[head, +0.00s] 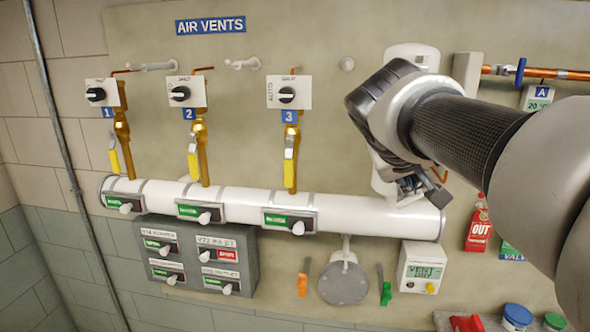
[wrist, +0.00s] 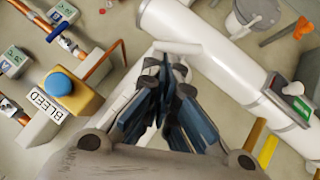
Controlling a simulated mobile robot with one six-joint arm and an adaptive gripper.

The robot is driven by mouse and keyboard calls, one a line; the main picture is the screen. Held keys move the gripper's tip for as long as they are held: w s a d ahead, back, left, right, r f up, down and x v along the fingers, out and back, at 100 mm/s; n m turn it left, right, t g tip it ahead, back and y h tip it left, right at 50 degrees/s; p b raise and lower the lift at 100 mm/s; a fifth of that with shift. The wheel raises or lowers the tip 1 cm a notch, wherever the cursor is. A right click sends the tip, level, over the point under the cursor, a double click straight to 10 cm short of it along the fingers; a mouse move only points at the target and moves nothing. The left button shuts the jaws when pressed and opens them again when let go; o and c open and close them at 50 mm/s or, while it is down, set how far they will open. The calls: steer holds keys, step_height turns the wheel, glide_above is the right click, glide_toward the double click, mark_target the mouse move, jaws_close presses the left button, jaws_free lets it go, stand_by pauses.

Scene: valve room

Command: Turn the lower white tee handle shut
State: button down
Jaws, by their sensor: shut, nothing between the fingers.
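My gripper (head: 412,188) is in front of the right end of the thick white pipe (head: 345,211), below a white upright cylinder (head: 411,54) that my arm partly hides. In the wrist view my gripper (wrist: 166,64) has its dark fingers together with nothing between them. A pale white bar (wrist: 184,48) shows just beyond the fingertips; it may be the lower white tee handle, but the fingers and arm cover much of it. I cannot tell whether the fingers touch it. The handle's angle is not clear in either view.
A yellow box with a blue button (wrist: 60,83) and copper pipes stand left in the wrist view. In the head view, a white display box (head: 420,267), a green lever (head: 386,293) and a red OUT tag (head: 478,225) sit near my gripper.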

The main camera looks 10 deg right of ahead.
steer(key=shift+s+d+m+t+y+p, duration=0.15)
steer(key=shift+d+m+y+p, duration=0.25)
steer(key=shift+y, duration=0.4)
steer(key=shift+s+d+m+t+y+p, duration=0.15)
steer(key=shift+d+m+y+p, duration=0.1)
steer(key=shift+d+m+y, duration=0.4)
steer(key=shift+d+f, duration=0.1)
stand_by(2.9)
stand_by(0.8)
